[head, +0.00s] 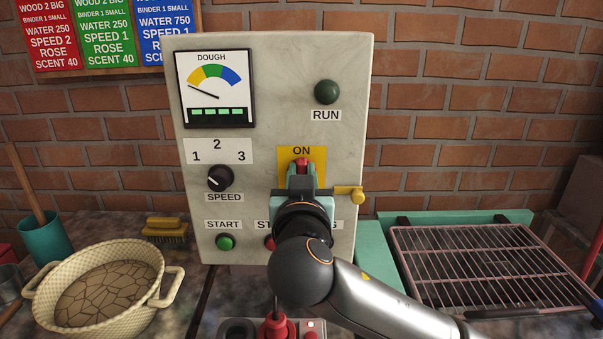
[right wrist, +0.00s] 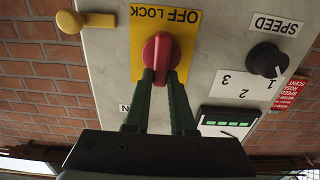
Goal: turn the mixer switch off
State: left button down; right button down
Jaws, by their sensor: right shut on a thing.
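The mixer switch is a red rotary handle (head: 303,162) on a yellow plate (head: 287,156) on the pale control panel (head: 285,85). The head view shows ON at the top of the plate, just above the red handle. In the right wrist view, which is upside down, the red handle (right wrist: 161,48) extends from its hub toward the ON side, away from the OFF and LOCK words. My right gripper (head: 302,178) is at the panel, its two fingers (right wrist: 163,78) shut on the handle. It hides the lower plate in the head view. My left gripper is out of view.
A yellow latch (head: 348,193) sticks out just right of the switch. The speed knob (head: 220,178) and green start button (head: 226,242) are left. A basket (head: 168,290) stands left on the table; a wire rack (head: 480,265) lies right. The RUN lamp (head: 326,92) looks dark.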

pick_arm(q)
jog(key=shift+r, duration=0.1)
pick_arm(e)
jog(key=shift+n, duration=0.3)
jog(key=shift+a+n+p, duration=0.15)
jog(key=shift+n+p, duration=0.3)
jog(key=shift+n, duration=0.15)
pick_arm(q)
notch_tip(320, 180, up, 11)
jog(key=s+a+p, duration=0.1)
jog(key=p, duration=1.1)
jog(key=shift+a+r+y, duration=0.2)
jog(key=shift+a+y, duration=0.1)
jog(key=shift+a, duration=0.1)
pick_arm(e)
jog(key=shift+a+f+n, duration=0.25)
jog(key=shift+f+n, duration=0.05)
jog(key=shift+n, duration=2.4)
jog(key=shift+a+f+n, duration=0.3)
jog(key=shift+f+n, duration=0.05)
jog(key=shift+n, duration=2.35)
jog(key=shift+a+f+n, duration=0.25)
jog(key=shift+f+n, duration=0.05)
jog(key=shift+n, duration=2.4)
jog(key=shift+f, duration=0.1)
